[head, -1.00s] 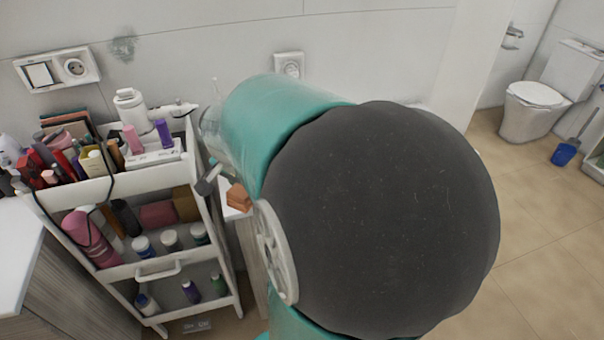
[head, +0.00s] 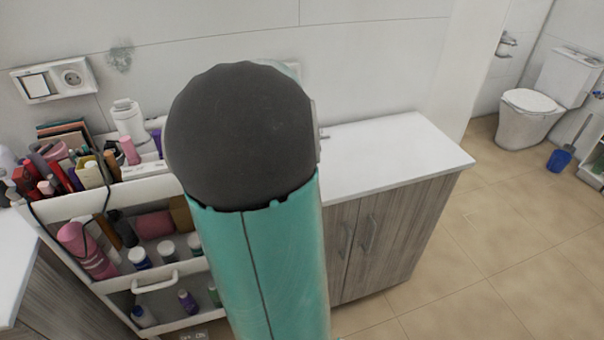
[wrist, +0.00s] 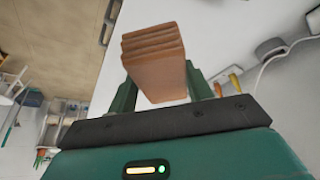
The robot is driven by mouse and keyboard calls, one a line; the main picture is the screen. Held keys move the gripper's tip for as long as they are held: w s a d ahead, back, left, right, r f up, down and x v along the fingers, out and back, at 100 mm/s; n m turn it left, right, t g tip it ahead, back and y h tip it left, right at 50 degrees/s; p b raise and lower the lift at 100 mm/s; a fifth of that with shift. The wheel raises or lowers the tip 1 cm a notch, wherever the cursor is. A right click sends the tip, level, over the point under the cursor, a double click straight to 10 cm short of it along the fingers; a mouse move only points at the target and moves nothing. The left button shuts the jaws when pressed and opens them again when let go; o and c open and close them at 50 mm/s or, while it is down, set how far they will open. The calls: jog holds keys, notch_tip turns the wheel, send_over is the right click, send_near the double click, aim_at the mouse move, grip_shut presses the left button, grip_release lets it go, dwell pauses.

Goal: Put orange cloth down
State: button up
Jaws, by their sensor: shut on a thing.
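The orange cloth (wrist: 153,62), a folded stack with several layers, is held between the two fingers of my gripper (wrist: 160,92) in the wrist view. My gripper is shut on it. The white countertop (wrist: 215,35) shows behind the cloth; I cannot tell whether they touch. In the head view my arm hides both the gripper and the cloth. The white countertop (head: 400,150) there is bare in its visible part, right of my arm.
A white cart (head: 120,190) full of bottles and cosmetics stands left of my arm. A wood-fronted cabinet (head: 385,235) carries the countertop. Tiled floor (head: 470,260) is clear on the right. A toilet (head: 535,100) and blue brush holder (head: 560,158) stand far right.

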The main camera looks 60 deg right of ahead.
jog(key=d+f, duration=0.3)
jog(key=f, duration=0.1)
jog(key=shift+w+d+f, duration=0.2)
jog(key=shift+d+f, duration=0.05)
jog(key=shift+d, duration=0.1)
notch_tip(320, 180, down, 3)
jog(key=shift+d+f, duration=0.1)
jog(key=shift+f, duration=0.05)
jog(key=o, duration=0.9)
jog(key=shift+o, duration=0.2)
jog(key=shift+w, duration=0.1)
jog(key=v, duration=1.2)
